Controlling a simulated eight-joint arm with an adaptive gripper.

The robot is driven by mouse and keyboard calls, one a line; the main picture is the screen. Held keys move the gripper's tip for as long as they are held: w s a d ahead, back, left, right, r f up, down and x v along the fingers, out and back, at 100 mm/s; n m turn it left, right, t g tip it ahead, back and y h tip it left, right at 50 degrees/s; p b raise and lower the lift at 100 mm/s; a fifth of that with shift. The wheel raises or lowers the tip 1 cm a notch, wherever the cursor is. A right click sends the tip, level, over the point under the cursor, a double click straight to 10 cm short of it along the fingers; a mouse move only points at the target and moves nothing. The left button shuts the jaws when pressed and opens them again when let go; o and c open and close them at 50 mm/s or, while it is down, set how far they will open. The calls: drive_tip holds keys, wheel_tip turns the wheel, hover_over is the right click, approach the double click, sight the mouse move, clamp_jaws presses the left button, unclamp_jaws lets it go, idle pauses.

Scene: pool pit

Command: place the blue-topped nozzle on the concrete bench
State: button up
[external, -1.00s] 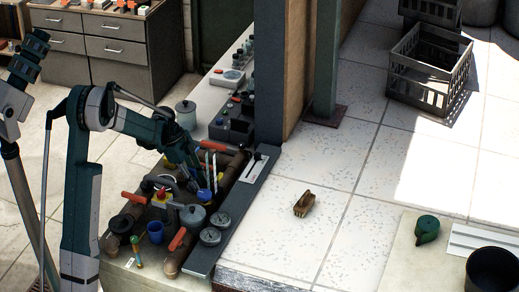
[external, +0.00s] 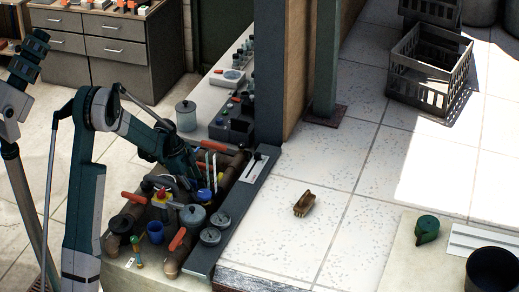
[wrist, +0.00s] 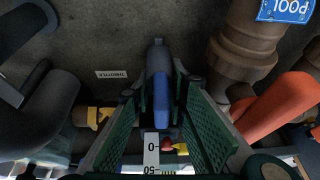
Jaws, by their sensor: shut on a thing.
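My gripper (external: 196,180) is low among the pipes and fittings at the left, pointing down. In the wrist view its two green fingers (wrist: 158,90) are closed on the blue-topped nozzle (wrist: 160,98), which has a blue part and a dark grey end between them. In the external view the nozzle is mostly hidden by the gripper, and I cannot tell if it still touches the surface below. A pale concrete surface (external: 120,278) shows at the front edge under the fittings. Another pale slab (external: 400,262) is at the lower right; I cannot tell which is the named bench.
Brown pipes with orange handles (external: 178,239), round gauges (external: 210,236), a blue cup (external: 155,232) and upright thin sticks (external: 207,168) crowd my gripper. A brown brush-like block (external: 304,203) lies on open tiles. A green object (external: 427,229) and black bucket (external: 494,272) stand lower right.

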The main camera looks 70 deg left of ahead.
sight(191, 180)
drive_tip(key=shift+f, duration=0.35)
drive_tip(key=o, duration=1)
drive_tip(key=shift+c, duration=0.2)
drive_tip(key=shift+r, duration=0.25)
drive_tip(key=v, duration=1.2)
